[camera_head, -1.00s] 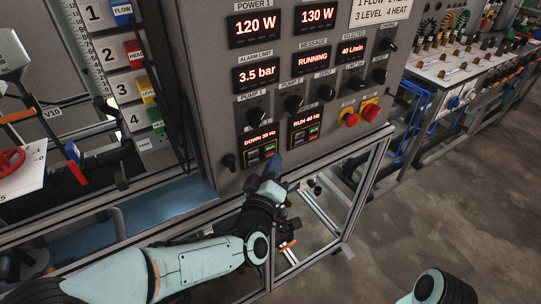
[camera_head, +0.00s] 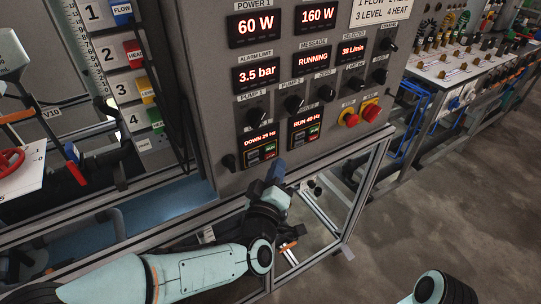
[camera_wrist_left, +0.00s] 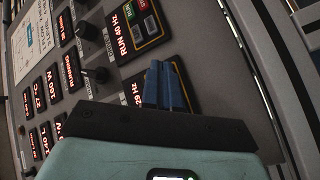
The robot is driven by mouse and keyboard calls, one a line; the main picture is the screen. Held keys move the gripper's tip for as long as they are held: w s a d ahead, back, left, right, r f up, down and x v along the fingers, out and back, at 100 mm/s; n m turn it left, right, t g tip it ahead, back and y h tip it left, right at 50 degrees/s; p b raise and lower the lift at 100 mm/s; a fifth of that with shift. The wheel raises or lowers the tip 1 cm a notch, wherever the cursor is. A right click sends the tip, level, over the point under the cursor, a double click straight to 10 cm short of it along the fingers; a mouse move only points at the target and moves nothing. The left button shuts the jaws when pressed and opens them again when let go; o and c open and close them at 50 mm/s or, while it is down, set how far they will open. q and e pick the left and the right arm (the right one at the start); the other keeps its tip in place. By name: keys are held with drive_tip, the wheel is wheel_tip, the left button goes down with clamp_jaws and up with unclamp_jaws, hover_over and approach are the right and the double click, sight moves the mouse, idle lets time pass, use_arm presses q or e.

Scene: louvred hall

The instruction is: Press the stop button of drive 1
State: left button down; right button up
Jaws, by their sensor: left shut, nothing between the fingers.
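The drive 1 unit (camera_head: 259,141) is the left of two small drive units low on the grey control panel, and its display reads DOWN 29 Hz. A green key (camera_head: 270,148) shows on it; its stop button is too small to make out clearly. My left gripper (camera_head: 276,166) is shut and empty, its blue fingertips just below and right of drive 1, seemingly a little off the panel. In the wrist view, the shut blue fingers (camera_wrist_left: 165,86) cover part of drive 1, with 29 Hz (camera_wrist_left: 136,91) showing beside them. My right gripper is out of view.
Drive 2 (camera_head: 306,127) is to the right and reads RUN 40 Hz. An aluminium frame (camera_head: 345,205) stands below the panel. Part of my right arm (camera_head: 435,288) shows at bottom right.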

use_arm(q)
drive_tip(key=shift+s+d, duration=0.75)
drive_tip(key=shift+s, duration=0.25)
drive_tip(key=shift+s+d, duration=0.7)
drive_tip(key=shift+s, duration=0.3)
